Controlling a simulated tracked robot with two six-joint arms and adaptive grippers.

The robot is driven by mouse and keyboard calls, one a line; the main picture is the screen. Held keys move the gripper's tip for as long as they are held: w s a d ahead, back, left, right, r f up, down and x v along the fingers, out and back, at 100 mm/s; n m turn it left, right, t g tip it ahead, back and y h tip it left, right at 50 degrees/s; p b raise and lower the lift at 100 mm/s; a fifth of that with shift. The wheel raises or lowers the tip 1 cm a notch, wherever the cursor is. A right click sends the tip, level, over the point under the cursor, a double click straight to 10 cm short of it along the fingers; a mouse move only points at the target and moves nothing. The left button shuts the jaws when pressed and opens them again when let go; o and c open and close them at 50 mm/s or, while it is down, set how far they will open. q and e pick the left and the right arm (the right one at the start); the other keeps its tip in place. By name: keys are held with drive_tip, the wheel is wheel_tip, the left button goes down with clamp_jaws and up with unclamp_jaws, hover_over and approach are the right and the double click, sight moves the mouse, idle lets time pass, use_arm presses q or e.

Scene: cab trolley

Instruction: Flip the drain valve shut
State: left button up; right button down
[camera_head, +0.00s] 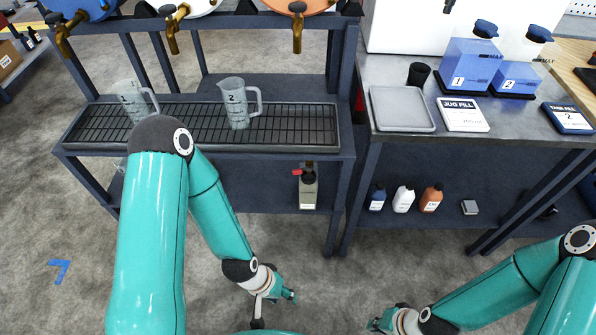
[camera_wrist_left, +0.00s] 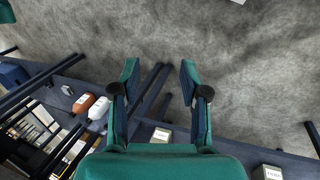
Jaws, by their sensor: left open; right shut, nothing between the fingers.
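The drain valve (camera_head: 309,165) is a small brass fitting under the front edge of the drip tray. Its red lever (camera_head: 297,172) points out to the left. A grey-green bottle (camera_head: 308,191) with a white label stands directly below it. My left gripper (camera_head: 275,306) is open and empty, low in front of the stand and well apart from the valve. My right gripper (camera_head: 377,325) is shut and empty at the bottom of the head view. The valve cannot be made out in the wrist view.
The drip tray (camera_head: 290,125) holds measuring jug 2 (camera_head: 236,104) and another jug (camera_head: 133,101). Brass taps (camera_head: 297,36) hang above. Small bottles (camera_head: 403,198) stand on the right bench's lower shelf. Dark posts (camera_head: 335,215) flank the valve area.

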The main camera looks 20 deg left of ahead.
use_arm(q)
drive_tip(key=w+f+n+t+y+b, duration=0.1)
drive_tip(key=w+f+n+t+b, duration=0.3)
drive_tip(key=w+b, duration=0.3)
drive_tip(key=n+t+y+b, duration=0.8)
drive_tip(key=n+t+b, duration=0.5)
drive_tip(key=n+b, duration=0.65)
approach(298, 174)
drive_tip(key=shift+m, duration=0.65)
drive_tip(key=b+x, duration=0.1)
drive_tip(key=x, duration=0.9)
drive_tip(key=shift+w+a, duration=0.1)
drive_tip(key=shift+w, duration=0.2)
